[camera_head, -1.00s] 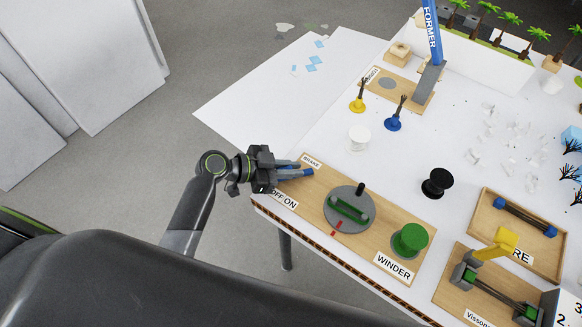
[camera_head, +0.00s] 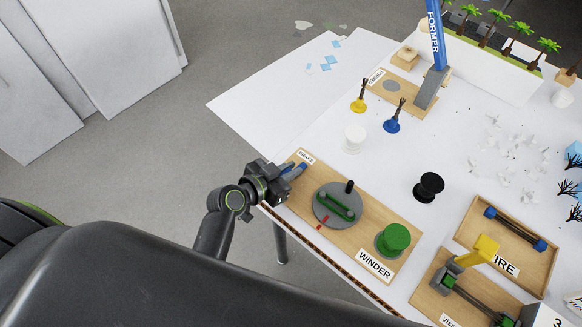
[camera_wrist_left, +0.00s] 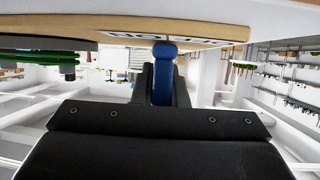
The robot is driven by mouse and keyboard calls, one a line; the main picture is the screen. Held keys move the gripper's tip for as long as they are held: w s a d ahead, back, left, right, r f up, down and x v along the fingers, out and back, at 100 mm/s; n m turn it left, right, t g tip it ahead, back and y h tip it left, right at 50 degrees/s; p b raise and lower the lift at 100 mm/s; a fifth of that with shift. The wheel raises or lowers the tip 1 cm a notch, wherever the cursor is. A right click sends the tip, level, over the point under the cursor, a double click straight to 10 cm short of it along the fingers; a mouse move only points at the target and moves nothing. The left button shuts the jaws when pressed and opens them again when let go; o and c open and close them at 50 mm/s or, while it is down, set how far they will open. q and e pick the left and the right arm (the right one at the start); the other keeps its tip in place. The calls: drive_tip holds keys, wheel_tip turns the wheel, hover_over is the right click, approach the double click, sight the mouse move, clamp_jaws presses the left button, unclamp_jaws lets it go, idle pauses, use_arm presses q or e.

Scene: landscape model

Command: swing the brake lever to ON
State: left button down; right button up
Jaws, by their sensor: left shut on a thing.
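The brake lever (camera_head: 300,167) is blue and sits at the left end of the wooden winder board, by the BRAKE label (camera_head: 306,157). My left gripper (camera_head: 292,171) is shut on the lever at the board's front left edge and covers the OFF/ON label in the head view. In the left wrist view the blue lever (camera_wrist_left: 164,75) stands between my two dark fingers. The OFF/ON label (camera_wrist_left: 205,37) shows upside down on the board edge behind it, with the lever in front of its middle part. My right gripper is not in view.
On the same board are a grey disc (camera_head: 325,210) with a green bar and black knob, and a green spool (camera_head: 393,240). A black spool (camera_head: 429,187) and white spool (camera_head: 354,138) stand behind. The table's front edge lies under my left wrist.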

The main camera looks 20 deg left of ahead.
use_arm(q)
drive_tip(key=shift+s+d+n+y, duration=0.1)
drive_tip(key=shift+d+n+y, duration=0.1)
drive_tip(key=shift+n+y, duration=0.35)
drive_tip(key=shift+t, duration=0.3)
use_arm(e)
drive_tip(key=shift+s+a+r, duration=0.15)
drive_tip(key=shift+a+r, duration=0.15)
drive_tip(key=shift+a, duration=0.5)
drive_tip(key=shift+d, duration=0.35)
use_arm(q)
drive_tip(key=c, duration=1.4)
unclamp_jaws()
drive_tip(key=shift+c, duration=0.2)
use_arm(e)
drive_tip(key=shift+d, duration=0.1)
